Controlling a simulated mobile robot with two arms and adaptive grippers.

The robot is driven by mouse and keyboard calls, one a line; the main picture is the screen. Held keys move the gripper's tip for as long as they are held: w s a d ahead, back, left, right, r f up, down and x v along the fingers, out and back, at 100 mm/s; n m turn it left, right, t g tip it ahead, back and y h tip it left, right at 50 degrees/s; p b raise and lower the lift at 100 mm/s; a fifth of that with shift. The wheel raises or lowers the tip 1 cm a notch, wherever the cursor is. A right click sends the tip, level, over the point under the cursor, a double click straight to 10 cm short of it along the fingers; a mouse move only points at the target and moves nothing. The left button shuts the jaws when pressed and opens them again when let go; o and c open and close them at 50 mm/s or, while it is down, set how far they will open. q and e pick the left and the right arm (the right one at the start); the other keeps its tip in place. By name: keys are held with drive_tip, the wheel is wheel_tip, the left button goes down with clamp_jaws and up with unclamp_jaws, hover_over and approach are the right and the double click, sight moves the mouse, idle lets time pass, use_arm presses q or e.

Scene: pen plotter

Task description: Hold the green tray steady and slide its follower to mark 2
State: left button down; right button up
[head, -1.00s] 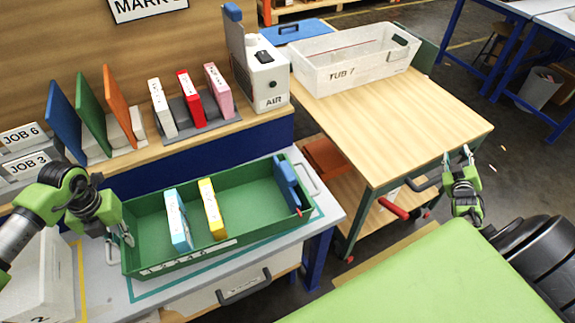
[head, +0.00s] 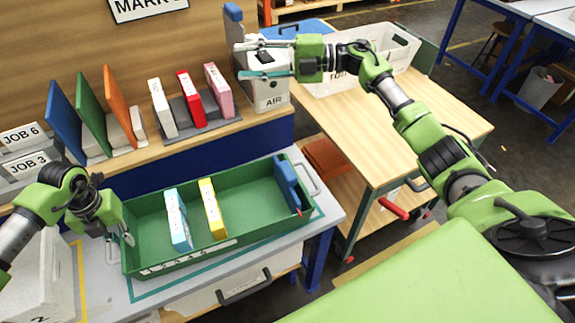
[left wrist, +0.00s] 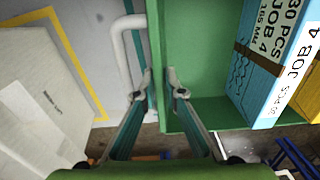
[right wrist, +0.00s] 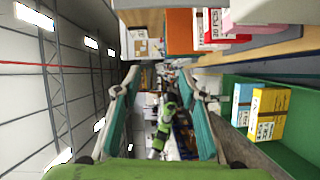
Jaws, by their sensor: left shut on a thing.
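The green tray (head: 255,230) stands on the grey table with a numbered white strip (head: 185,259) on its near wall. Its blue follower (head: 286,186), with a red pointer at its foot, is at the right end. A light blue box (head: 178,220) and a yellow box (head: 212,209) stand in the tray, left of the follower with a gap between. My left gripper (head: 122,237) is shut on the tray's left end wall, which shows between the fingers in the left wrist view (left wrist: 157,90). My right gripper (head: 246,60) is open and empty, raised well above and behind the tray.
The white AIR unit (head: 268,92) is close beside my right gripper. A shelf behind the tray holds several upright boxes (head: 190,97) and coloured panels (head: 92,110). A white tub (head: 395,45) stands on the wooden table (head: 440,120) at right. Above the tray is clear.

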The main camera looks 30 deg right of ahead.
drive_tip(key=s+a+f+n+g+h, duration=0.3)
drive_tip(key=s+a+f+n+g, duration=0.15)
drive_tip(key=s+a, duration=0.2)
drive_tip(key=n+g+h, duration=0.1)
drive_tip(key=g+h, duration=0.2)
drive_tip(key=h, duration=1)
hover_over(287, 170)
wheel_tip(287, 170, down, 8)
wheel_tip(287, 170, down, 11)
drive_tip(key=shift+d+f, duration=0.1)
drive_tip(key=shift+f, duration=0.05)
clamp_jaws()
